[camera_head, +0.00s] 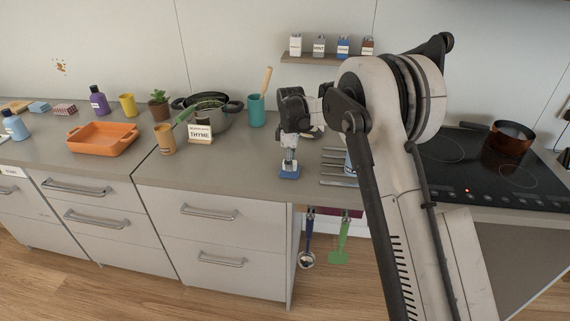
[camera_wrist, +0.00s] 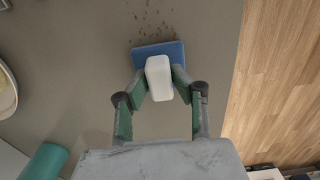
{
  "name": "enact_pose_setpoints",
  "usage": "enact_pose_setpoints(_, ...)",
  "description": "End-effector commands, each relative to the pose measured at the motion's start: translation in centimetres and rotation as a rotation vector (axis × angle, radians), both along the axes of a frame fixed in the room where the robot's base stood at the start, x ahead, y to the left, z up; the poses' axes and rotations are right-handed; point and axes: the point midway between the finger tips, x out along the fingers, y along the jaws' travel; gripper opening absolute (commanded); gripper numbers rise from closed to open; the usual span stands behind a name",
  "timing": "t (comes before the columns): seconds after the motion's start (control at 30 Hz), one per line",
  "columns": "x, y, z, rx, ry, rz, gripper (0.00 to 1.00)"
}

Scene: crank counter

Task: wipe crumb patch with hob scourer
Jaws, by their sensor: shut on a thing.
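The hob scourer has a blue pad (camera_head: 289,174) and a white grip block; in the wrist view the pad (camera_wrist: 139,55) lies flat-looking beneath the white block. My gripper (camera_head: 289,160) is shut on the white block, with one finger on each side in the wrist view (camera_wrist: 160,82). The scourer is at the counter top near its front edge; I cannot tell whether the pad touches. The crumb patch (camera_wrist: 152,18) is a scatter of small brown bits on the grey counter, just beyond the pad's upper edge in the wrist view. I cannot make it out in the head view.
A teal utensil cup (camera_head: 257,110) and a pot (camera_head: 222,118) stand behind, left of my gripper. A thyme box (camera_head: 199,134) is to the left. A slatted rack (camera_head: 335,180) is close on the right, before the hob (camera_head: 470,160). Brown spots (camera_head: 60,67) mark the wall.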

Motion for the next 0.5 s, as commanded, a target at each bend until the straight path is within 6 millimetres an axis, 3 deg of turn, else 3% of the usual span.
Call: enact_pose_setpoints(0.5,-0.3,-2.6,-0.1,0.0,0.0,-0.001,0.01)
